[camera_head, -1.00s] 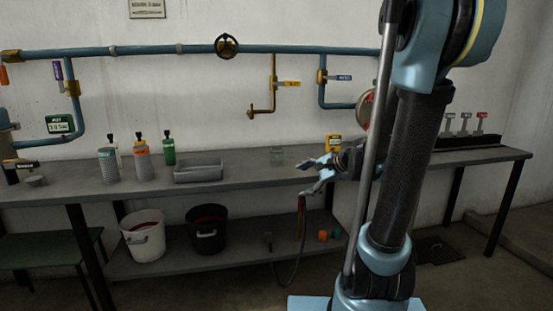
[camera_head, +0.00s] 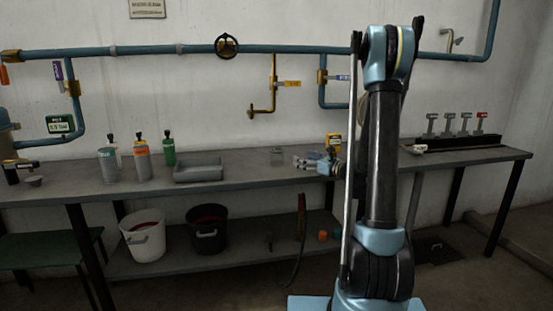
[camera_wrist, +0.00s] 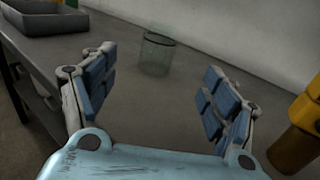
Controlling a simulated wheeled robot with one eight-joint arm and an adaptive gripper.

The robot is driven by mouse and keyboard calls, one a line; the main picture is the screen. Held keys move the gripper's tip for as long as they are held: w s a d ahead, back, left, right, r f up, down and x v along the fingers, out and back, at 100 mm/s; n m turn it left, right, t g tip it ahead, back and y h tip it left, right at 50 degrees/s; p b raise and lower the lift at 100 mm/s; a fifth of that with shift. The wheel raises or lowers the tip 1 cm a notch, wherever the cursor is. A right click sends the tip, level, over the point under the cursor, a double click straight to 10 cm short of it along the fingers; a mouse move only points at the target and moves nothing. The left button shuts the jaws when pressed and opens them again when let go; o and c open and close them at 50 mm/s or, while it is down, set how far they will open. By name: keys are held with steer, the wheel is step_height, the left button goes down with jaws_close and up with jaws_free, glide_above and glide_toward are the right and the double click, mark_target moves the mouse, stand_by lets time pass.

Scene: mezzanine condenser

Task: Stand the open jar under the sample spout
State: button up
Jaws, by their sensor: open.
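A clear glass jar (camera_head: 277,157) stands upright on the grey bench, near its back edge. It also shows in the wrist view (camera_wrist: 157,54), beyond my fingertips and roughly between them; no lid can be made out. The sample spout seems to be the brass pipe with a down-turned end (camera_head: 252,114) on the wall, to the left of and above the jar. My gripper (camera_head: 298,162) is open and empty, low over the bench to the right of the jar and apart from it. Its two blue-padded fingers (camera_wrist: 155,95) are spread wide in the wrist view.
A yellow object (camera_head: 333,143) stands close behind my gripper; a yellow thing (camera_wrist: 298,135) is also near my right finger in the wrist view. The bench between tray and jar is clear.

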mark_target(277, 151)
steer(key=x, duration=1.7)
steer(key=shift+w+a+f, duration=0.1)
steer(key=shift+w, duration=0.05)
steer(key=shift+c, duration=0.6)
steer(key=c, duration=1.3)
steer(key=shift+o, duration=0.2)
